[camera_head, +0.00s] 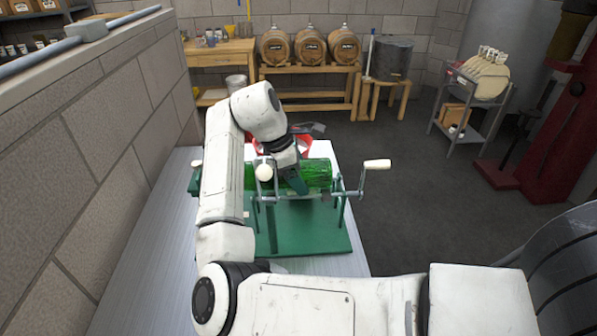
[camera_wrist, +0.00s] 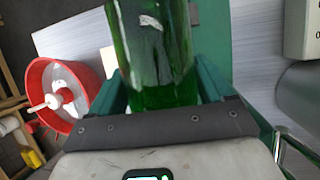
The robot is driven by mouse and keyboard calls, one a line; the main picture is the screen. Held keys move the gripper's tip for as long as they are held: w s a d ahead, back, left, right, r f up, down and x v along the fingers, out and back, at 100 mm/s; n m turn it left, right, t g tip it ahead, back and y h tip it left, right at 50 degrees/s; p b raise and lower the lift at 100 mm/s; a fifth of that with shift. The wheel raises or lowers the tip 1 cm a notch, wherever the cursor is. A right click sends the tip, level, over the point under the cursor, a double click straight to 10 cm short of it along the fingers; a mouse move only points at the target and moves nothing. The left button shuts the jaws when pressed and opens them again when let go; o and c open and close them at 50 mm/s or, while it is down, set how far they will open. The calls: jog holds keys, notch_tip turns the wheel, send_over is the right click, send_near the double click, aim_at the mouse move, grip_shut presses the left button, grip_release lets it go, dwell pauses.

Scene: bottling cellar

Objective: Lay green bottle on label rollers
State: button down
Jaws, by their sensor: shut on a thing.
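The green bottle (camera_head: 318,174) lies roughly level across the label roller stand, over its uprights. The stand has a green base plate (camera_head: 308,232), thin metal uprights and a crank with a pale handle (camera_head: 377,164) at its right. My gripper (camera_head: 296,182) reaches down onto the bottle's middle and is shut on it. In the wrist view, the bottle (camera_wrist: 150,45) sits between the green fingers (camera_wrist: 160,90), with a pale patch on its glass. My arm hides part of the bottle's left side. I cannot tell whether the bottle bears on the rollers.
The stand is on a pale ribbed bench (camera_head: 150,265) beside a block wall (camera_head: 110,110). A red reel-like thing (camera_wrist: 42,88) is close beside my gripper. Barrels (camera_head: 311,46) on a wooden rack and a grey cart (camera_head: 466,110) stand farther back.

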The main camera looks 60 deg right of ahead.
jog(key=shift+f, duration=0.3)
dwell(0.6)
grip_release()
jog(key=shift+f, duration=0.1)
jog(key=v, duration=1.1)
dwell(0.4)
